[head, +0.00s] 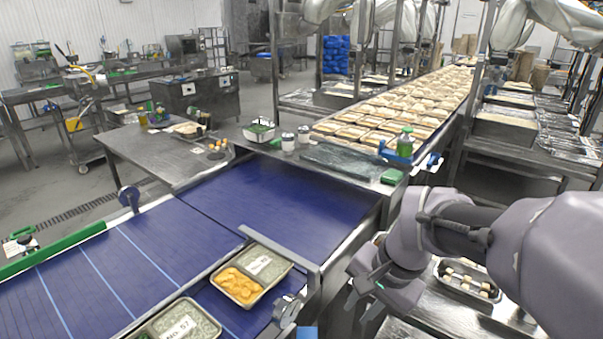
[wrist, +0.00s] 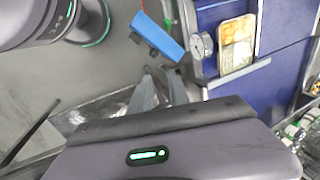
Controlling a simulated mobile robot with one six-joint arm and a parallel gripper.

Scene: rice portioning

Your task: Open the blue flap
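A blue flap (wrist: 157,37) shows in the wrist view at the upper middle, tilted beside the conveyor's edge. In the head view a small blue piece (head: 307,333) at the bottom edge looks like the same flap, mostly cut off by the frame. My gripper (wrist: 159,72) has its two grey fingers apart with nothing seen between them. The fingertips point toward the flap and appear short of it, though the depth is hard to tell. In the head view my gripper (head: 364,302) is right of the flap, beside the conveyor.
The blue conveyor (head: 290,200) carries a tray of orange and pale food (head: 251,274), with another tray (head: 176,325) at the bottom. A round gauge (wrist: 202,44) sits by the flap. A metal guide bar (head: 312,282) is close by. Filled trays line the belt behind.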

